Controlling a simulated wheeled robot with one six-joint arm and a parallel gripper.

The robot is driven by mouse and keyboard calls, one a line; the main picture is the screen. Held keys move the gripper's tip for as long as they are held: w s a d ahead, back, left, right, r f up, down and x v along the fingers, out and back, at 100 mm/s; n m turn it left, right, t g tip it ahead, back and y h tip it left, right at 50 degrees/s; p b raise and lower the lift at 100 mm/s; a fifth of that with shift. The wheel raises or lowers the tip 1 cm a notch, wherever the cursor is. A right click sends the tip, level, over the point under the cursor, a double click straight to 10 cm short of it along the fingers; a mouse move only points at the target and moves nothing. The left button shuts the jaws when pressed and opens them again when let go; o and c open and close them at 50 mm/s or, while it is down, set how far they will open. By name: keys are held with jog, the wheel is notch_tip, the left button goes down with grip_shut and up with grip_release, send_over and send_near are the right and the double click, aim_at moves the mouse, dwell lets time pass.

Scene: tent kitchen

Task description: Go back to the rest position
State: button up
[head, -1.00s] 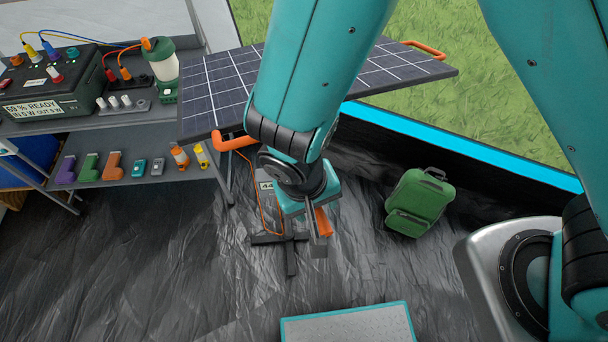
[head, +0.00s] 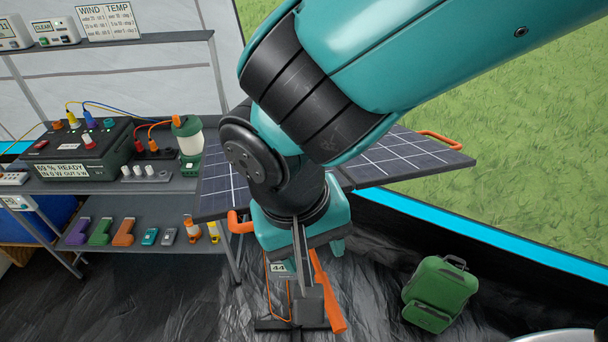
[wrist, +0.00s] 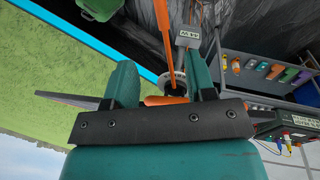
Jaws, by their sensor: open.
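My gripper (head: 303,288) hangs pointing down in front of the solar panel (head: 400,158) in the head view, partly hiding the panel and its stand. In the wrist view my gripper (wrist: 164,78) has its two teal fingers wide apart. Orange handle parts (wrist: 165,30) of the stand show beyond and between the fingers. An orange bar (head: 328,295) shows right beside the fingers in the head view; I cannot tell the exact gap. Nothing is visibly held.
A shelf rack at left carries a dark power station (head: 80,150), a green lantern (head: 188,140) and, lower down, several coloured pieces (head: 123,232). A green backpack (head: 440,292) stands on the dark floor at right. A small "44" display (head: 278,267) is on the stand.

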jog(key=s+d+r+n+y, duration=0.3)
jog(key=d+r+y, duration=0.3)
jog(key=d, duration=0.6)
notch_tip(320, 180, up, 2)
jog(key=shift+d+n+g+b, duration=0.3)
jog(key=shift+n, duration=0.5)
dwell(0.8)
